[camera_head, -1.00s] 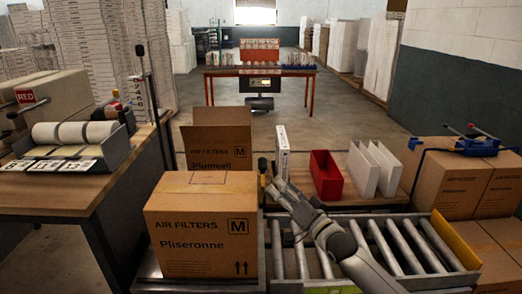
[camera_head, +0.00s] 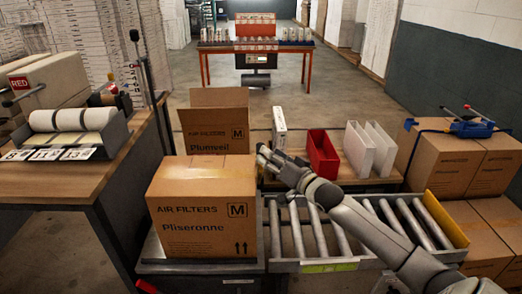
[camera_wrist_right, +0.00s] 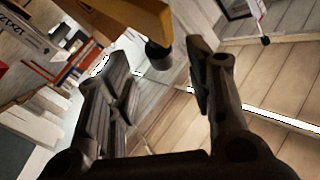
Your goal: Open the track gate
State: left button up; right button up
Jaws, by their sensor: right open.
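The roller track (camera_head: 322,266) has grey rollers in a metal frame. A yellow panel (camera_head: 446,218) stands at its right end; I cannot tell for certain which part is the gate. My right gripper (camera_head: 266,157) is above the track's left end, beside the upper right edge of the Pliseronne carton (camera_head: 200,212). In the right wrist view its fingers (camera_wrist_right: 152,72) are apart with nothing held between them. A yellow-orange piece with a dark round knob (camera_wrist_right: 158,55) shows beyond the fingers, close to the gap. My left gripper is not in view.
An open Plumveil carton (camera_head: 215,125) stands behind the closed one. A red bin (camera_head: 322,153) and white filters (camera_head: 360,148) are behind the track. Cartons (camera_head: 465,165) with a blue tool stand at right. A desk with label rolls (camera_head: 70,120) is at left.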

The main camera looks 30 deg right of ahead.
jog(key=shift+w+a, duration=0.15)
jog(key=shift+w, duration=2.65)
grip_shut()
